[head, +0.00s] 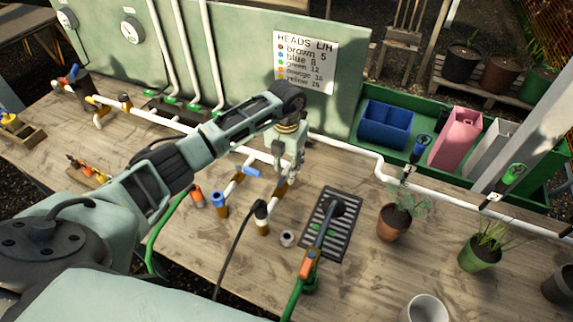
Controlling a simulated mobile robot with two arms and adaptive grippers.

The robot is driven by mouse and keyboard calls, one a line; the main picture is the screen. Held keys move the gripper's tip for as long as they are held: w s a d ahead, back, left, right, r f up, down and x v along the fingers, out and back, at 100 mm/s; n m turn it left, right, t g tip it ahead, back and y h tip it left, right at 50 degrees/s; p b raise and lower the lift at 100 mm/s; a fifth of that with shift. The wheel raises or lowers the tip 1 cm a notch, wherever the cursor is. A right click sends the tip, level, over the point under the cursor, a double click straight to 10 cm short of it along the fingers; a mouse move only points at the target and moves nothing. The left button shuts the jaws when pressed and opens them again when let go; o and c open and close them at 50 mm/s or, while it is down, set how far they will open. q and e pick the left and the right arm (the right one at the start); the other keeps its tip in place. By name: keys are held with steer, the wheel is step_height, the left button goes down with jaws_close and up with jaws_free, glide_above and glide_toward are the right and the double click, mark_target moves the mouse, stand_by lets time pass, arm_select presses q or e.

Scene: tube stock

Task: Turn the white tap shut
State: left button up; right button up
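A white pipe (335,142) runs across the wooden bench with short branches toward the front. One branch (237,180) carries a blue tap handle (252,172) and ends in a blue fitting. The branch to its right (272,199) ends in a brown and black fitting with a black hose. My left gripper (291,172) points down over the top of this right branch, its fingers at or very close to it. The white tap's handle cannot be made out; the gripper may hide it. The finger gap is too small to read. My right gripper is not in view.
A dark drain grate (347,238) with a spout over it lies to the right, near a small white ring (287,239). Potted plants (394,222) stand further right. A green panel with a list sign (305,62) rises behind. Hoses hang at the front edge.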

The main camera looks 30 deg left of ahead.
arm_select(q)
jaws_close()
stand_by(0.3)
steer(key=shift+w, duration=0.1)
